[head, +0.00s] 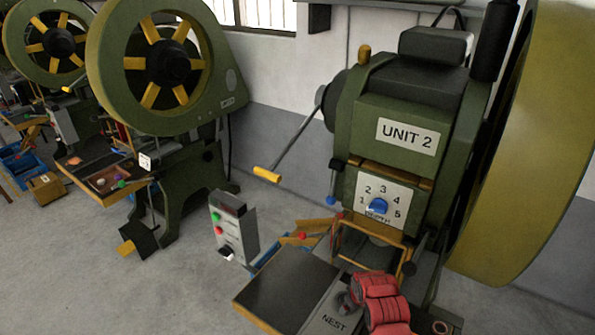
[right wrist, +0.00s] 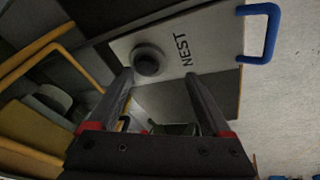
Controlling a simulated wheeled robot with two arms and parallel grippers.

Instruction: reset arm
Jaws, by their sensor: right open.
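My right gripper (right wrist: 165,92) shows in the right wrist view with its two dark fingers apart and nothing seen between them. Beyond the fingers is the light plate marked NEST (right wrist: 178,40), with a dark round piece (right wrist: 148,62) on it. In the head view my red right arm reaches in at the bottom, over the right side of the NEST plate (head: 322,322), and its fingers cannot be made out. The plate sits in front of the green UNIT 2 press (head: 395,150). My left gripper is in neither view.
The press has a depth dial (head: 378,206), a yellow-ended lever (head: 268,174) and a large flywheel (head: 530,150). A grey button box (head: 233,228) stands left of the dark work table (head: 285,285). Another green press (head: 190,75) stands behind left. Floor at lower left is clear.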

